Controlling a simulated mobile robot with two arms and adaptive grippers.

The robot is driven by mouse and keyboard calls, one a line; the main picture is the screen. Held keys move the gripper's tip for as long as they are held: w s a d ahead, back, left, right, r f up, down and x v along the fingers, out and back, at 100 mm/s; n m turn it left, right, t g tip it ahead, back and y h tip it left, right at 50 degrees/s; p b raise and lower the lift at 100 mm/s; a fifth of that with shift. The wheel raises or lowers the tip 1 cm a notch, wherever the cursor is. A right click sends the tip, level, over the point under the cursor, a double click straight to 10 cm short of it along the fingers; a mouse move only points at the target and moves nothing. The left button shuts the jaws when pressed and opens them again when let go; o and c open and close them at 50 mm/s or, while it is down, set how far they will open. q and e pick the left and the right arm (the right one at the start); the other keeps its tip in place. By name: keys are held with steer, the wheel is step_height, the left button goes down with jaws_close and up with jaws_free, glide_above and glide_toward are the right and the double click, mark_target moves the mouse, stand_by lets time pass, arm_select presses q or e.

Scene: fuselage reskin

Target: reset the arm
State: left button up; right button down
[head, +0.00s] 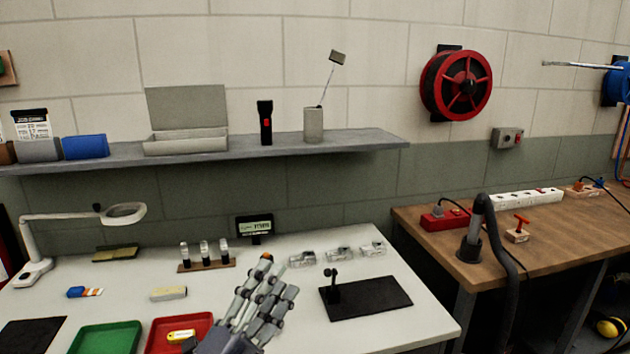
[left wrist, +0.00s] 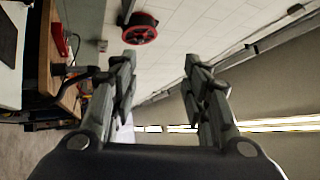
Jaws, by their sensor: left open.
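My left gripper (head: 268,295) rises from the bottom middle of the head view, in front of the white table (head: 250,243). Its fingers point up and are empty. In the left wrist view the two fingers (left wrist: 160,75) stand well apart with nothing between them. Beyond them show the wall, the red reel (left wrist: 140,28) and the edge of the wooden bench (left wrist: 68,60), all turned sideways. My right gripper is in neither view.
The white table holds a green tray (head: 76,341), a red tray (head: 205,322), a black mat with a small stand (head: 385,296), a vial rack (head: 206,265) and a magnifier lamp (head: 75,217). A grey shelf (head: 360,143) runs above. A wooden bench (head: 560,237) stands at right.

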arm_select(q)
steer(key=s+a+f+n+g+y, duration=0.35)
steer(key=a+f+n, duration=0.2)
steer(key=f, duration=0.25)
steer(key=s+a+f+n+g+y, duration=0.2)
steer(key=a+f+n+y, duration=0.3)
steer(key=f, duration=0.3)
steer(key=s+a+f+n+g+y, duration=0.2)
steer(key=s+a+f+n+y, duration=0.15)
steer(key=f+n, duration=0.35)
steer(key=s+f+n+g, duration=0.2)
steer(key=s+f+g, duration=0.3)
steer(key=s, duration=0.4)
steer(key=s+f+n+g, duration=0.1)
steer(key=s+f+g, duration=0.3)
steer(key=s+f, duration=0.45)
step_height(320, 180, down, 22)
steer(key=s+g, duration=0.1)
steer(key=s, duration=0.1)
steer(key=s+a+f+g+p, duration=0.1)
steer(key=s+a+f, duration=0.1)
steer(key=s+f, duration=1.5)
steer(key=shift+s+a+h, duration=0.15)
steer(key=shift+a+h, duration=0.15)
